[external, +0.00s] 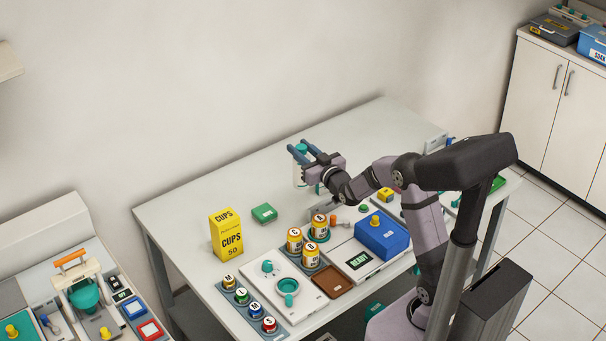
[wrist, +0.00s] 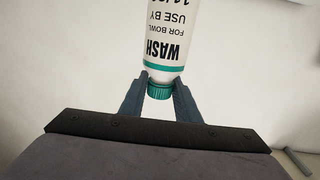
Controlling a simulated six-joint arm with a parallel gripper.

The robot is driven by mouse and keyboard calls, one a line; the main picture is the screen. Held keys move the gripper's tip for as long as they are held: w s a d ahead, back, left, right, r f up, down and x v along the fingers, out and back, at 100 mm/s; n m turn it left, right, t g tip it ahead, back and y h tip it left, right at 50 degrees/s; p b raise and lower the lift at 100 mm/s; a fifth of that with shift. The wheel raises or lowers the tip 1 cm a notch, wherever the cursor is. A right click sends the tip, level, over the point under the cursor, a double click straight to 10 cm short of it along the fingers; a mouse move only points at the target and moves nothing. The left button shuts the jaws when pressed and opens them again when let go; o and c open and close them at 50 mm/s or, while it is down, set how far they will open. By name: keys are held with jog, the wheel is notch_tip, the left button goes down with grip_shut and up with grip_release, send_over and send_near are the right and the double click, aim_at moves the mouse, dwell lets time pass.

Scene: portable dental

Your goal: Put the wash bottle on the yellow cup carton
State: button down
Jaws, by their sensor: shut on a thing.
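The wash bottle (wrist: 166,45) is white with a teal band, a teal cap and black lettering reading WASH. My gripper (wrist: 160,88) is shut on it near the cap, with one finger on each side. In the external view my gripper (external: 302,155) holds the wash bottle (external: 299,174) over the back part of the table; whether its base touches the table I cannot tell. The yellow cup carton (external: 227,237), marked CUPS 50, stands upright on the table to the left of my gripper and nearer the camera. Its top is bare.
A green box (external: 264,213) lies between the carton and my gripper. The table's back left (external: 200,197) is clear.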

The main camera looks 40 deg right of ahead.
jog(key=s+a+r+n+g+y+p, duration=0.1)
jog(key=a+r+n+y+p, duration=0.15)
jog(key=a+r, duration=0.55)
jog(key=a+r+n+y+p, duration=0.2)
jog(key=a+r+y+p, duration=0.15)
jog(key=a, duration=0.75)
jog(key=s+a+r+n+g+y+p, duration=0.1)
jog(key=a+r+n+y+p, duration=0.2)
jog(key=a+r, duration=0.5)
jog(key=a+f+y+p, duration=0.1)
jog(key=a+f, duration=0.2)
jog(key=f, duration=1.1)
jog(key=shift+y+p, duration=0.3)
jog(key=shift+p, duration=0.05)
jog(key=shift+f+m, duration=0.25)
jog(key=c, duration=1.3)
grip_release()
jog(key=shift+c, duration=0.2)
jog(key=shift+r, duration=0.15)
